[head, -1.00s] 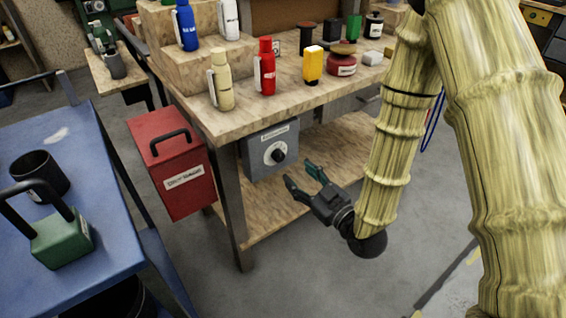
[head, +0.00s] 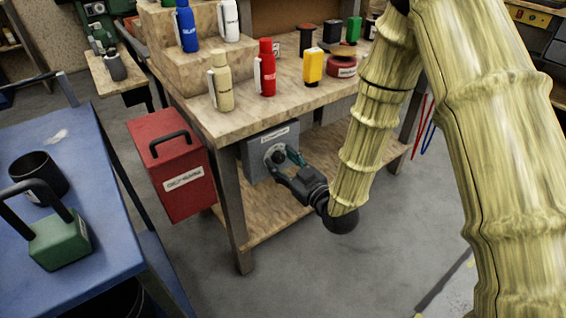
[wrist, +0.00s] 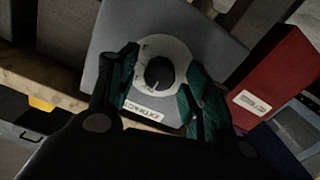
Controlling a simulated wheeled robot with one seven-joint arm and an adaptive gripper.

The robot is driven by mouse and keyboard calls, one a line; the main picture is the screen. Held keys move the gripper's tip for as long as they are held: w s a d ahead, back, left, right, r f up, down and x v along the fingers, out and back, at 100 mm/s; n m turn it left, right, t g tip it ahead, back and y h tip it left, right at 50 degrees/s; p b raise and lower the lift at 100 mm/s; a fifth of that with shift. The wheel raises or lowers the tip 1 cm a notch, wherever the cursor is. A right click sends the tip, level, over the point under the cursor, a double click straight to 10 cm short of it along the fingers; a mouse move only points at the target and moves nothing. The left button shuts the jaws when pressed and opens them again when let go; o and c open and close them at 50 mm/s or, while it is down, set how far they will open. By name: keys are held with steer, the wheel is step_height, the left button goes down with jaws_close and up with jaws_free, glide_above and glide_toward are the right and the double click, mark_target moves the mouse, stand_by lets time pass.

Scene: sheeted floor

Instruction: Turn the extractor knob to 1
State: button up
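The extractor knob (wrist: 160,72) is black and round, on a pale dial with small marks. The dial sits on a grey box (wrist: 103,50) with a white label (wrist: 144,109), fixed under the workbench top; the box also shows in the head view (head: 257,165). My gripper (wrist: 158,88) is open, with its green-padded fingers on either side of the dial. The knob lies between the fingers, with a gap visible to each side of it. I cannot tell how far the fingertips are from the dial face. In the head view my gripper (head: 286,157) partly covers the dial.
A red box (head: 170,165) with a black handle hangs left of the grey box, near the bench leg (head: 232,215). Several bottles stand on the workbench top (head: 222,122). A blue table (head: 105,215) with a green block (head: 60,240) stands at left.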

steer(key=c, duration=0.8)
steer(key=shift+m, duration=0.4)
steer(key=m+p, duration=0.1)
steer(key=m, duration=0.1)
steer(key=shift+m+p, duration=0.3)
steer(key=shift+s+m+p, duration=0.1)
steer(key=shift+m+p, duration=0.5)
steer(key=shift+m, duration=1.6)
steer(key=shift+f, duration=0.1)
steer(key=o, duration=1)
